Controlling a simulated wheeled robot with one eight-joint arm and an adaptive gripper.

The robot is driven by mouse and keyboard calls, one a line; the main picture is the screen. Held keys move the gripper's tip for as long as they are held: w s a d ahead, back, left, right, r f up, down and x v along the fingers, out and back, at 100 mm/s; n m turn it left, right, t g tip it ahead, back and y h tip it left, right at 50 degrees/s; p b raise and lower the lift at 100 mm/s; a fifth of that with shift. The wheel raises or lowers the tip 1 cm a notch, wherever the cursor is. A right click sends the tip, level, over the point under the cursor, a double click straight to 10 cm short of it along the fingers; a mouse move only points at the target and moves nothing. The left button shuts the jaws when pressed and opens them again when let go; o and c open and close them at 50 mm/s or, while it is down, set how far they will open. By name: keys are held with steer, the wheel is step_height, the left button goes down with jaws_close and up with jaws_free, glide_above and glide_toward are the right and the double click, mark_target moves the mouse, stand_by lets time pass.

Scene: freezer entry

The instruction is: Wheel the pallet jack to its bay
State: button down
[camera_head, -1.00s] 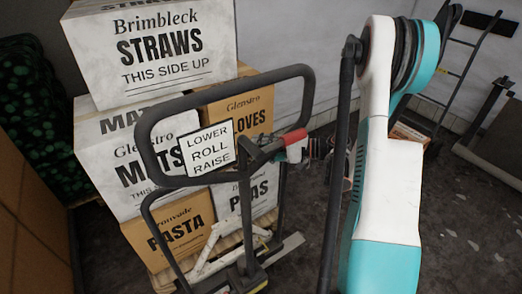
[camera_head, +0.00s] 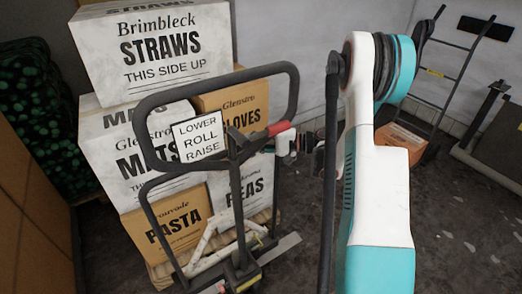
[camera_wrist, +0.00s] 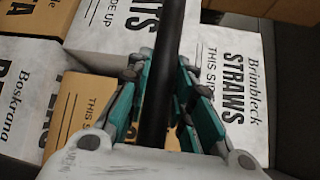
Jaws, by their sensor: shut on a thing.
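The pallet jack's black loop handle (camera_head: 225,83) stands up in front of the load in the head view. It carries a white sign reading "LOWER ROLL RAISE" (camera_head: 197,137) and a red lever (camera_head: 279,128). In the wrist view my gripper (camera_wrist: 158,72) is shut on a black bar (camera_wrist: 162,50) of that handle, with teal fingers on both sides. In the head view my gripper is small and partly hidden beside the handle's right side. The forks are mostly hidden under the load. No bay marking is clearly visible.
Stacked boxes, with the STRAWS carton (camera_head: 155,45) on top, stand behind the handle on a wooden pallet (camera_head: 160,277). A dark green stack (camera_head: 35,110) is at the left. A hand truck (camera_head: 455,75) leans by the right wall. Dark floor (camera_head: 440,230) lies open at the right.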

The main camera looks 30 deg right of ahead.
steer(key=shift+w, duration=0.55)
steer(key=c, duration=1.4)
jaws_free()
steer(key=shift+s, duration=0.25)
steer(key=v, duration=1.2)
